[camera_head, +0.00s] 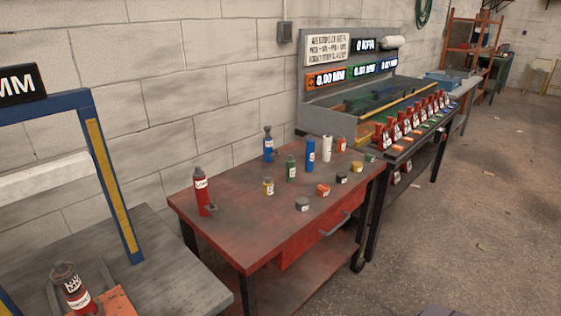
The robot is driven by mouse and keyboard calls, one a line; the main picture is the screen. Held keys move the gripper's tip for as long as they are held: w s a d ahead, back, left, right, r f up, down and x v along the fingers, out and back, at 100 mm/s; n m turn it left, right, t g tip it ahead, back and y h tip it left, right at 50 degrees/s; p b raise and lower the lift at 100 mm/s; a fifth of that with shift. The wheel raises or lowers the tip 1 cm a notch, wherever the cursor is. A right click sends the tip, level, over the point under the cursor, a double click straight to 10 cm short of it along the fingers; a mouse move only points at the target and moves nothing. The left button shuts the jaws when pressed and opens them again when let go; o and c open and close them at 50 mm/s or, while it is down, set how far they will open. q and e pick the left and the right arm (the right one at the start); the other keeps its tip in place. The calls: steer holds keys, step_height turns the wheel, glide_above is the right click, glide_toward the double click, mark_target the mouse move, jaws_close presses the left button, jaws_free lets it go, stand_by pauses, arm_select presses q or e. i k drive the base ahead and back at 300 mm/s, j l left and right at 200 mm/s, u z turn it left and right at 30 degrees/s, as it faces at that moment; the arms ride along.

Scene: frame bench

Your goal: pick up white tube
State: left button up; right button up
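A white tube (327,147) stands upright near the back right of the red table (230,235). Neither of my grippers is in view.
The red table also holds a red bottle (202,192), a blue bottle (268,145), a green bottle (291,168), a yellow bottle (268,186) and several low pots. A blue and yellow frame (112,190) stands on a grey bench at left. Open floor (460,220) lies right.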

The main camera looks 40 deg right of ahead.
mark_target(327, 138)
steer(key=z, duration=1.8)
